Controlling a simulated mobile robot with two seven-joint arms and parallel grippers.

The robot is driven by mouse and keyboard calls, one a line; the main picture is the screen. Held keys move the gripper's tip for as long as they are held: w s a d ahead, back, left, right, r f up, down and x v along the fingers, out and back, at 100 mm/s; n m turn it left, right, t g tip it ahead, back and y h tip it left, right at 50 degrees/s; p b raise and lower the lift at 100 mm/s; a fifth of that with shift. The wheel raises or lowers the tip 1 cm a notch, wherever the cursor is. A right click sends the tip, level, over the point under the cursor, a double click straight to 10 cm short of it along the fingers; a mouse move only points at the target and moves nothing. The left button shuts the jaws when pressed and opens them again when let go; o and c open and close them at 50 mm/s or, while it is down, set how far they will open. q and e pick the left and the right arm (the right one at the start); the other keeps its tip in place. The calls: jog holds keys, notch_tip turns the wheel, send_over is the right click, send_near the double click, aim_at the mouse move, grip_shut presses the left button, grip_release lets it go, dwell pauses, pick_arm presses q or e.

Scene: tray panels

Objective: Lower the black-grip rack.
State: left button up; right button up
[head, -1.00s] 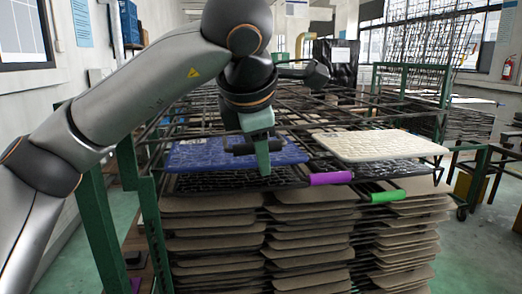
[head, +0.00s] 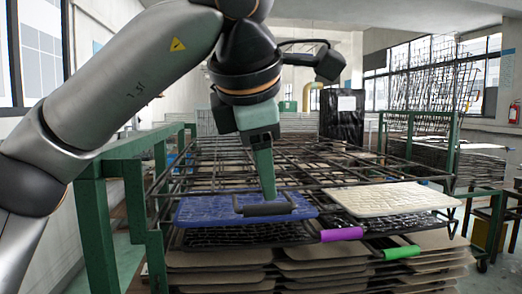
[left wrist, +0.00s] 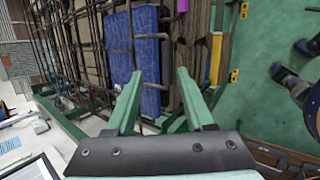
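The black grip (head: 265,209) is a short dark bar at the front edge of the upper left rack, by a blue patterned panel (head: 200,208). The panel also shows in the left wrist view (left wrist: 148,45). My left gripper (head: 268,198) points down, its fingertips right at or just above the black grip. In the left wrist view its two fingers (left wrist: 158,78) stand apart. I cannot make out whether the grip lies between them. My right gripper is not in view.
A purple grip (head: 342,234) and a green grip (head: 402,253) stick out lower, to the right. A cream panel (head: 392,199) lies right of the blue one. Brown boards (head: 220,259) are stacked beneath. A green post (head: 135,215) stands at left.

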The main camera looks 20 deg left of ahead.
pick_arm(q)
jog(key=v, duration=0.3)
jog(key=shift+r, duration=0.1)
jog(key=shift+s, duration=0.1)
dwell(1.0)
